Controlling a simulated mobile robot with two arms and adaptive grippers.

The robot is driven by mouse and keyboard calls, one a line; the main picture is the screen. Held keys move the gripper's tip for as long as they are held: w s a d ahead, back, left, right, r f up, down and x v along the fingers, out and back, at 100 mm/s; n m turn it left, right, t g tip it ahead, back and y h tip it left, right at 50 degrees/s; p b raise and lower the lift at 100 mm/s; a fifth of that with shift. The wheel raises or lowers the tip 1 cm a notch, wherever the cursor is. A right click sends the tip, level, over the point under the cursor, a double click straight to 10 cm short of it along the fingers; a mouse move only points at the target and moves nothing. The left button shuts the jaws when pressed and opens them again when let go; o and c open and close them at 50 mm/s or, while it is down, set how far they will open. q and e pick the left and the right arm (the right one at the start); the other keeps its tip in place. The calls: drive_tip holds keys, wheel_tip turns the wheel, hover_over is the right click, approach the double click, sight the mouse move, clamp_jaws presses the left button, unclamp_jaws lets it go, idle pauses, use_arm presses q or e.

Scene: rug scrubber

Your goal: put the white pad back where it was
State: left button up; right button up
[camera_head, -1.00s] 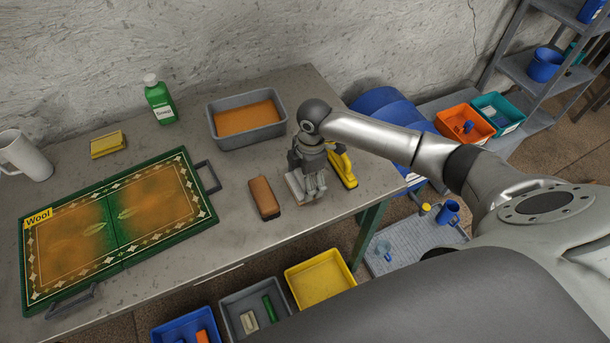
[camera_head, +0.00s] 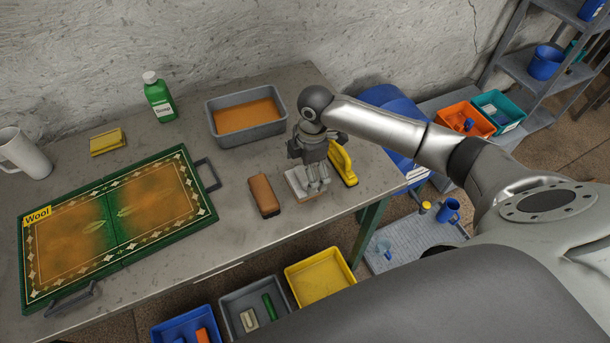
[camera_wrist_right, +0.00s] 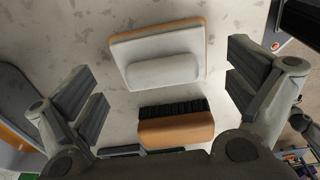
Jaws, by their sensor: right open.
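The white pad (camera_head: 297,182) lies on the grey table between a brown brush and a yellow-handled brush. In the right wrist view the pad (camera_wrist_right: 160,52) shows a raised white block on a white base with an orange edge. My right gripper (camera_head: 318,178) is over the pad and partly hides it in the head view. In the right wrist view this gripper (camera_wrist_right: 160,78) is open, its fingers wide apart on either side of the pad and not touching it. My left gripper is not in view.
Near the pad are the brown brush (camera_head: 264,196) and yellow-handled brush (camera_head: 342,163). A grey tray (camera_head: 246,137) of orange liquid stands behind. The wool rug board (camera_head: 120,225), a green bottle (camera_head: 159,98) and yellow sponge (camera_head: 107,142) are left. Bins (camera_head: 320,277) sit below the front edge.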

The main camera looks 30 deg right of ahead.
wheel_tip(320, 180, up, 10)
drive_tip(key=b, duration=0.1)
drive_tip(key=shift+s+d+f, duration=0.15)
drive_tip(key=shift+d+f, duration=0.05)
drive_tip(key=shift+d, duration=0.2)
